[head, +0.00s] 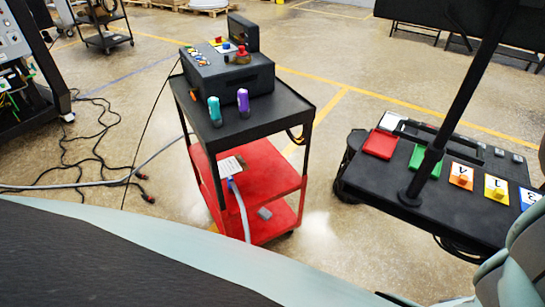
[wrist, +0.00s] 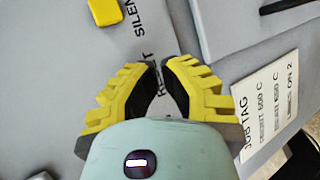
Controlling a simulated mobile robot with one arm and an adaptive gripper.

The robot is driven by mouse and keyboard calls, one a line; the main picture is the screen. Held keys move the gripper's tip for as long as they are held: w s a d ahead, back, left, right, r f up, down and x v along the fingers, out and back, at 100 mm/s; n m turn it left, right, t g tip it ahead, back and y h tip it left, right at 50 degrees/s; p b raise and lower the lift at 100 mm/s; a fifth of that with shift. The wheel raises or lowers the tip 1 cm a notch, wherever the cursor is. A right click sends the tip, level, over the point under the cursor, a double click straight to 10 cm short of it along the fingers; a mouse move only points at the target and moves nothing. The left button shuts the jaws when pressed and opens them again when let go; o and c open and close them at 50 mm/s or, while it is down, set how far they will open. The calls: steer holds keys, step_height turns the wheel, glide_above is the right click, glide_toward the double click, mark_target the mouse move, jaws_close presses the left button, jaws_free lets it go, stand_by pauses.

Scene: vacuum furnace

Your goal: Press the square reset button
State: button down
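In the wrist view, my gripper (wrist: 160,63) has two yellow ridged fingers with black inner pads. The tips are nearly together, with a thin gap and nothing seen held. They are over a grey panel (wrist: 60,80). Partly hidden lettering, seemingly RESET (wrist: 160,82), shows between the fingers. No reset button shows clearly; the fingers may hide it. A yellow button (wrist: 105,12) sits at the top beside the lettering SILEN (wrist: 153,20). I cannot tell whether the fingers touch the panel. My gripper is not in the head view.
A white job tag (wrist: 272,105) lies right of my gripper. In the head view, a red-and-black cart (head: 265,185) carries a black device (head: 230,75) and two bottles. Cables (head: 95,150) lie on the floor at left.

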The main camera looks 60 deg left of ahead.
stand_by(1.4)
steer(key=shift+w+d, duration=0.2)
steer(key=shift+d, duration=0.15)
steer(key=shift+w+d, duration=0.2)
steer(key=shift+d, duration=0.2)
stand_by(0.7)
stand_by(0.3)
steer(key=shift+s+a, duration=0.35)
steer(key=shift+a, duration=0.45)
steer(key=shift+a, duration=0.1)
steer(key=a, duration=0.1)
steer(key=s+a, duration=0.1)
steer(key=a, duration=0.1)
steer(key=s+a, duration=0.1)
steer(key=shift+a, duration=0.25)
stand_by(0.6)
